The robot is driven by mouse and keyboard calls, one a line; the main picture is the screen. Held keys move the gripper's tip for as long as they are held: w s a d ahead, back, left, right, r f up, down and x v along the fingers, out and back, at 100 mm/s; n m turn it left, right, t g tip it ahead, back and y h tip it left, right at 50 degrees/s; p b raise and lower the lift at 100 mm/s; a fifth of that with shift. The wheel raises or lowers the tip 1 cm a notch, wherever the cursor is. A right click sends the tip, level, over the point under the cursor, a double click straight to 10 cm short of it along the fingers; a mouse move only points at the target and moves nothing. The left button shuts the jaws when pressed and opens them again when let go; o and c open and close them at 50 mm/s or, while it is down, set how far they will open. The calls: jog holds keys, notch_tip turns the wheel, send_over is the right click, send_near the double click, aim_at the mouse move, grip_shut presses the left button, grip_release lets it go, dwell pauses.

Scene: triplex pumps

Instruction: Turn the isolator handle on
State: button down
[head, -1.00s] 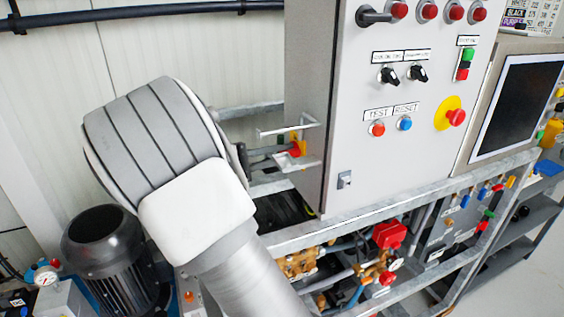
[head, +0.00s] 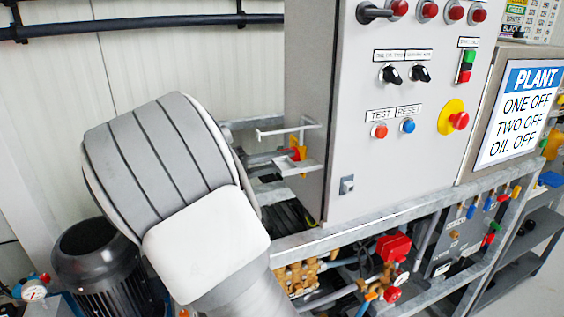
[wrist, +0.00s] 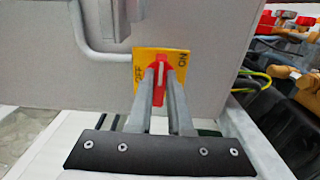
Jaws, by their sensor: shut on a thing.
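The isolator handle (wrist: 160,72) is red with a pale line and sits on a yellow plate (wrist: 179,62) on the cabinet's side. The plate reads OFF at left and ON at right in the wrist view; the handle stands about upright in the picture, between the words.
A bent pale bar (wrist: 88,40) runs beside the plate. The grey control cabinet (head: 400,165) has switches and buttons. A dark motor (head: 95,255) stands at lower left; pipes and valves lie below the cabinet.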

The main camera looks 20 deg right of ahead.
jog(key=c, duration=0.8)
grip_release()
jog(key=shift+c, duration=0.2)
jog(key=a+p, duration=0.1)
jog(key=a, duration=1.6)
jog(key=shift+a, duration=0.25)
